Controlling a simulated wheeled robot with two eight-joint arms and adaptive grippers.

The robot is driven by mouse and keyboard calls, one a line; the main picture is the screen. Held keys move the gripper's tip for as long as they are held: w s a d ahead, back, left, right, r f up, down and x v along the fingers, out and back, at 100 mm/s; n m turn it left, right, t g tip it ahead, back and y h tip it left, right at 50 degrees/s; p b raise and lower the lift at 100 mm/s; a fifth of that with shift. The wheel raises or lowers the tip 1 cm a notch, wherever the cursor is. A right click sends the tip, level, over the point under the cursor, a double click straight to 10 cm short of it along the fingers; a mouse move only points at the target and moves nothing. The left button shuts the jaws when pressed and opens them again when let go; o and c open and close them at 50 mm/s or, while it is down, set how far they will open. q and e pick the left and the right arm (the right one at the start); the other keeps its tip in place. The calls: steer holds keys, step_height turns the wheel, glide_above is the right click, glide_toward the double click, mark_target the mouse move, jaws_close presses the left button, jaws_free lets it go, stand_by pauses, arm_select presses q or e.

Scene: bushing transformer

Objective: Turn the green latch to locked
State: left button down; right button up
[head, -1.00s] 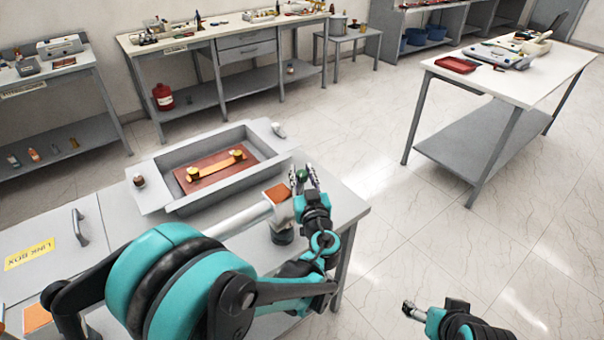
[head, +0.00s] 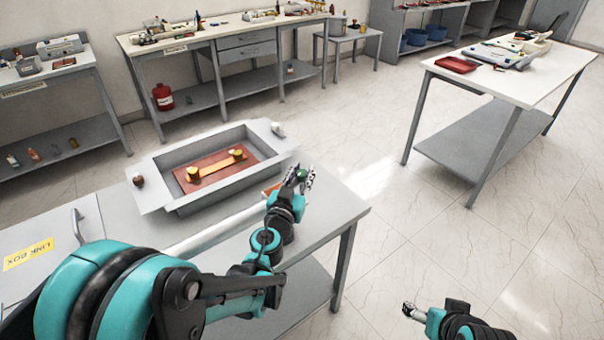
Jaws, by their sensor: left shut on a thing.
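The green latch (head: 302,173) shows as a small green knob near the right end of the grey bench, just right of the open box. My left gripper (head: 304,179) is shut on it, with its fingers around the green part and its wrist below and to the left. The fingers and wrist hide most of the latch and its mount, so I cannot read its angle. My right gripper (head: 409,310) is over the floor at the lower right, away from the bench. It is too small to tell whether its fingers are open.
The grey box (head: 180,158) holds a brown board (head: 215,180) with a yellow bar. A lid labelled LINK BOX (head: 28,254) is at left. A white table (head: 505,82) stands at back right, with clear floor between.

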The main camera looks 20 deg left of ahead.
arm_select(q)
steer(key=shift+m+h, duration=0.8)
steer(key=shift+h, duration=0.5)
steer(key=c, duration=1.2)
jaws_free()
steer(key=shift+o, duration=0.2)
steer(key=s+a, duration=0.2)
steer(key=s, duration=0.9)
steer(key=shift+s+a, duration=0.15)
steer(key=shift+s, duration=0.25)
